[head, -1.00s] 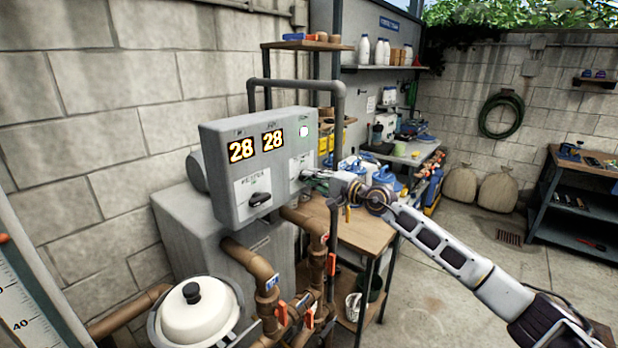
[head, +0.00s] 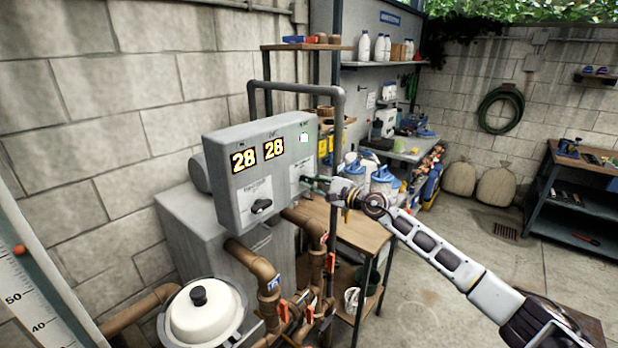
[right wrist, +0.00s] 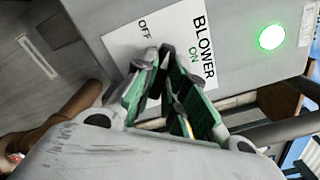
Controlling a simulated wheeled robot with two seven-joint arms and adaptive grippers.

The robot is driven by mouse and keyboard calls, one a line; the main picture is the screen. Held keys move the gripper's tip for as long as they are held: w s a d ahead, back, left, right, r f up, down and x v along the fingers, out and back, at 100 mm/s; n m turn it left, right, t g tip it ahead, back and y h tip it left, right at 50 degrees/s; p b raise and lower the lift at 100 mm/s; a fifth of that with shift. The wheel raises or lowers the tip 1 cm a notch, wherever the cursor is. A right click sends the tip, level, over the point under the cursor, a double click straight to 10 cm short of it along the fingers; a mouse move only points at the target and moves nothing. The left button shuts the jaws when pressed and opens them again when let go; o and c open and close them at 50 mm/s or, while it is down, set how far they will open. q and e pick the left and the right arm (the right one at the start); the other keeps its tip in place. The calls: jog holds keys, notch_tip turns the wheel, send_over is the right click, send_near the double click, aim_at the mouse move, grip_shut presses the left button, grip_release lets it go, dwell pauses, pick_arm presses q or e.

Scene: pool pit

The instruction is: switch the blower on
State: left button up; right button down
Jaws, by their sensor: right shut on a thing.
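The grey control box (head: 228,205) stands on the left in the head view. Its right part carries the white blower plate (head: 299,166), marked BLOWER, OFF and ON in the right wrist view (right wrist: 119,47). My right gripper (head: 315,184) is at this plate, shut on the blower switch. In the right wrist view its fingertips (right wrist: 165,62) meet over the plate and hide most of the switch, so its exact setting cannot be told. A round green lamp (right wrist: 271,37) glows beside the plate; it also shows in the head view (head: 304,138). My left gripper is not in view.
A second dark knob (head: 262,206) sits on the box's left plate, below two displays reading 28. Brown pipes (head: 268,290) with valves and a white-lidded pot (head: 200,318) are below. A wooden bench (head: 352,232) stands behind my right arm. The floor at right is open.

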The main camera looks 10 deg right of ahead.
jog(key=m+p, duration=0.5)
jog(key=m, duration=0.2)
jog(key=shift+f+m, duration=0.1)
jog(key=shift+m, duration=1.9)
jog(key=c, duration=1.4)
grip_release()
jog(key=shift+o, duration=0.2)
